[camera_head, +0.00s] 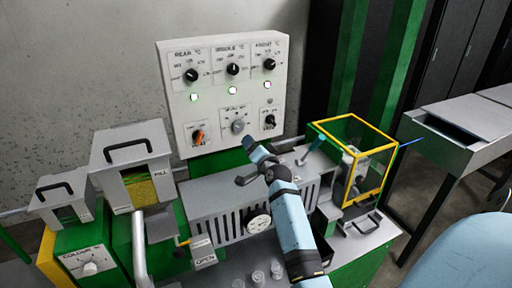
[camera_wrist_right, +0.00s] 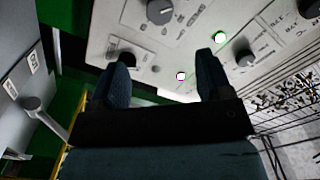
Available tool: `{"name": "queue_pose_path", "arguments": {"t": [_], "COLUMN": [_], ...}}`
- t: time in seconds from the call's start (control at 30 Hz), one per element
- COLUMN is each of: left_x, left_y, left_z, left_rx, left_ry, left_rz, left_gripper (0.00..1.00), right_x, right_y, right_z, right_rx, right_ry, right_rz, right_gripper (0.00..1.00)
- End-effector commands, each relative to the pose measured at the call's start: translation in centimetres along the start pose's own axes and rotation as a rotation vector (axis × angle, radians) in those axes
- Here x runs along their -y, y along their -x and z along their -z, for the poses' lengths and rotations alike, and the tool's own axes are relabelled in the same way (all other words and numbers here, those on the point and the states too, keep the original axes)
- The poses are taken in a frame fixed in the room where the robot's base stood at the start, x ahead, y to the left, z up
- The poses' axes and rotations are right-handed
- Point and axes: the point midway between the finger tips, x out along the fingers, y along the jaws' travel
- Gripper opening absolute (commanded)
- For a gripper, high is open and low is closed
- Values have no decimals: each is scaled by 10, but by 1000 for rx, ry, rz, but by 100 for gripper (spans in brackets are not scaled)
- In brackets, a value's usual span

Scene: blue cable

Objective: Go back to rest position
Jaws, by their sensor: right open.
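My right arm rises from the bottom of the head view, and its gripper (camera_head: 250,163) is in front of the lower part of the white control panel (camera_head: 213,110). In the right wrist view the gripper (camera_wrist_right: 164,80) has its two dark blue fingers spread wide, with nothing between them. The panel face (camera_wrist_right: 185,45) lies beyond the fingertips, with knobs and lit indicators. I cannot tell the exact gap between fingertips and panel. My left gripper is not in view.
A machine with a slotted grey housing (camera_head: 205,207) stands below the panel. Two grey hoppers (camera_head: 133,160) are to the left. A yellow-framed clear box (camera_head: 372,192) is close to the arm's right. Small clear cups (camera_head: 257,277) sit at the front. A grey table (camera_head: 455,125) is far right.

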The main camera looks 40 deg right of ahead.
Motion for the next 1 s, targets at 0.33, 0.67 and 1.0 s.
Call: {"name": "queue_pose_path", "arguments": {"t": [0.33, 0.67, 1.0], "left_x": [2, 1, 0], "left_y": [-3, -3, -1], "left_z": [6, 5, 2], "left_rx": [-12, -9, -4], "left_ry": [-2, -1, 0], "left_rz": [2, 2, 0], "left_gripper": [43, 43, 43], "right_x": [0, -24, -61], "right_y": [0, 60, 257], "right_z": [0, -80, -244], "right_rx": [0, 165, 564], "right_ry": [0, 283, 793], "right_rz": [0, -6, 120], "right_gripper": [72, 72, 72]}}
